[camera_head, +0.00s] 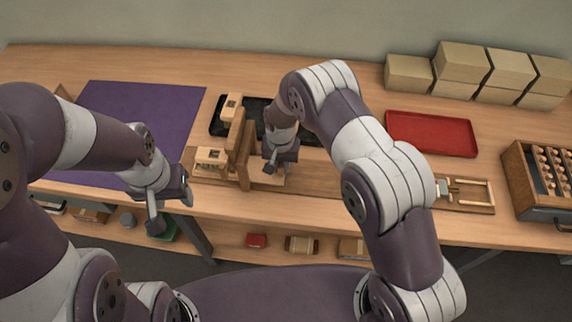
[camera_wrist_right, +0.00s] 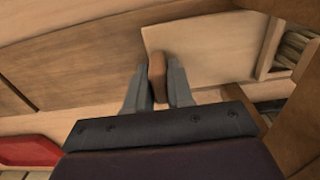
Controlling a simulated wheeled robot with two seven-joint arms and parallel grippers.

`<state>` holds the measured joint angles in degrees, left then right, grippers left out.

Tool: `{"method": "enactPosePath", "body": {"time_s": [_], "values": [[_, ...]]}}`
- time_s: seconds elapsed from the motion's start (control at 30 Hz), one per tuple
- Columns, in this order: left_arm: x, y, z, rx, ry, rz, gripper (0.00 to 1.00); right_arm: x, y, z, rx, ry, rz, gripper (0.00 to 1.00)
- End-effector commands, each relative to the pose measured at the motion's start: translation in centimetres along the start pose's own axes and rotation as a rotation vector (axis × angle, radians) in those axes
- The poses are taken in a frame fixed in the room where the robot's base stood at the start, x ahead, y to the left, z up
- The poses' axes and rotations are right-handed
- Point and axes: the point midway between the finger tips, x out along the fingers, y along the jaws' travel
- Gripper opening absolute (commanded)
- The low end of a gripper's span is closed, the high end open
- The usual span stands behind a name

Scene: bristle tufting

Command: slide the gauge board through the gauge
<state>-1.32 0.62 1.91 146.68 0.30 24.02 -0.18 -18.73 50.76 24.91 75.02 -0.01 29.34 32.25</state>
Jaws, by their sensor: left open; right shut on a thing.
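The gauge (camera_head: 240,150) is an upright wooden frame on the bench, left of my right gripper. The gauge board (camera_head: 268,179) is pale wood, lying flat beside the gauge and partly hidden by my right gripper (camera_head: 277,165). In the right wrist view the board (camera_wrist_right: 210,45) carries a brown handle (camera_wrist_right: 157,75). My right gripper (camera_wrist_right: 155,80) is shut on that handle. Wooden parts of the gauge (camera_wrist_right: 290,50) appear at the right there. How far the board reaches into the gauge is hidden. My left gripper (camera_head: 170,211) is open and empty at the bench's front edge, left of the gauge.
A purple mat (camera_head: 140,110) covers the left of the bench. A black tray (camera_head: 218,122) lies behind the gauge. A red tray (camera_head: 432,133), cardboard boxes (camera_head: 462,64) and a wooden rack (camera_head: 520,180) stand to the right. A wooden frame (camera_head: 470,195) lies near the front right.

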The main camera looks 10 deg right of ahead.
Motion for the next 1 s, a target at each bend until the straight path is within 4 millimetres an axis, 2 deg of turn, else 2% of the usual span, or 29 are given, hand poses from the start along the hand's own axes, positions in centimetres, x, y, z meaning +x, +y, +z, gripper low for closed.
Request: {"method": "enactPosePath", "body": {"time_s": [0.23, 0.27, 0.3, 0.67, 0.77, 1.0], "values": [[0.0, 0.0, 0.0, 0.000, 0.000, 0.000, 0.51, -0.1, 0.0, 0.0, 0.000, 0.000, -0.001, 0.00], [0.0, 0.0, 0.0, 0.000, 0.000, 0.000, 0.51, -0.1, 0.0, 0.0, 0.000, 0.000, -0.001, 0.31], [0.0, 0.0, 0.0, 0.000, 0.000, 0.000, 0.51, -0.1, 0.0, 0.0, 0.000, 0.001, -0.001, 0.43], [0.1, 0.0, 0.0, 0.000, 0.000, 0.000, 0.51, -0.5, 0.0, -0.1, 0.000, 0.002, -0.001, 0.43], [0.4, 0.0, 0.0, 0.000, 0.000, 0.000, 0.51, -1.8, -0.1, -0.1, 0.000, 0.004, -0.003, 0.43], [1.4, 0.0, 0.2, 0.000, 0.000, 0.000, 0.51, -7.7, 0.0, -0.1, 0.000, 0.005, -0.003, 0.43]]}}
